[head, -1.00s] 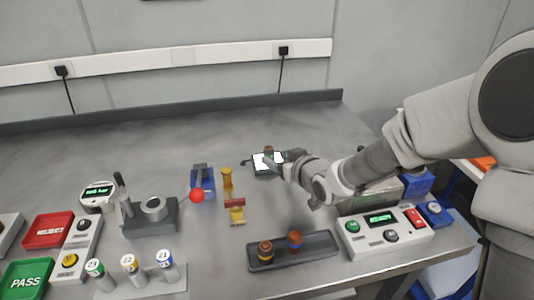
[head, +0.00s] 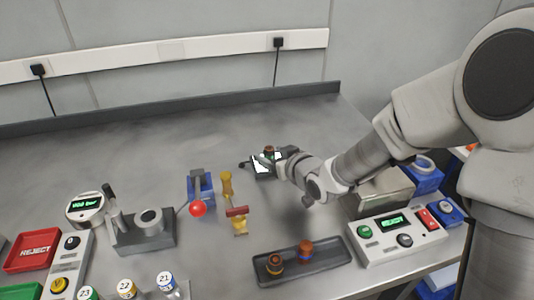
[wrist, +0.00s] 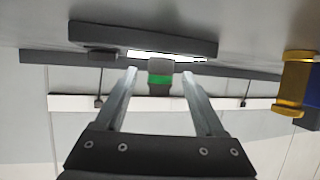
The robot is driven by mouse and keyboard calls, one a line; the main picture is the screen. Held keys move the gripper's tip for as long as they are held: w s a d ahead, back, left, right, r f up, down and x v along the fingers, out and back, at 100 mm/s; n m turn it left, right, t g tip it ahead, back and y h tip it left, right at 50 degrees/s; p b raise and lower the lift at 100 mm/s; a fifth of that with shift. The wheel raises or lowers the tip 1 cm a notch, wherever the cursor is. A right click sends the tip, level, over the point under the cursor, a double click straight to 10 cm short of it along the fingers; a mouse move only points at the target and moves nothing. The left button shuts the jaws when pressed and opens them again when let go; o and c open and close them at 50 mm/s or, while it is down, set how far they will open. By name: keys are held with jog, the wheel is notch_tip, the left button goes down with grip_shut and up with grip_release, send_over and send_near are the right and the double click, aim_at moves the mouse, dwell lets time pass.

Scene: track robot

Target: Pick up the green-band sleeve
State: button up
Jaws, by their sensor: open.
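The green-band sleeve (wrist: 160,76) is a small grey cylinder with a bright green band, seen in the wrist view. It stands at a dark plate with a lit white panel (wrist: 135,53). My gripper (wrist: 159,71) is open, with one finger to each side of the sleeve in the picture. The fingers show a gap to it, and I cannot tell how deep it lies between them. In the head view my gripper (head: 283,163) is at the lit plate (head: 262,169), where a small reddish-brown top (head: 269,150) shows; the hand partly hides this spot.
A dark tray (head: 325,267) at the front holds two other banded sleeves. A yellow part with a red bar (head: 237,212) and a blue lever stand with a red ball (head: 198,209) lie left of my gripper. A control box (head: 380,250) is at right. The back-left table is clear.

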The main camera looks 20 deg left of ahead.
grip_shut()
jog(key=shift+r, duration=0.1)
dwell(0.4)
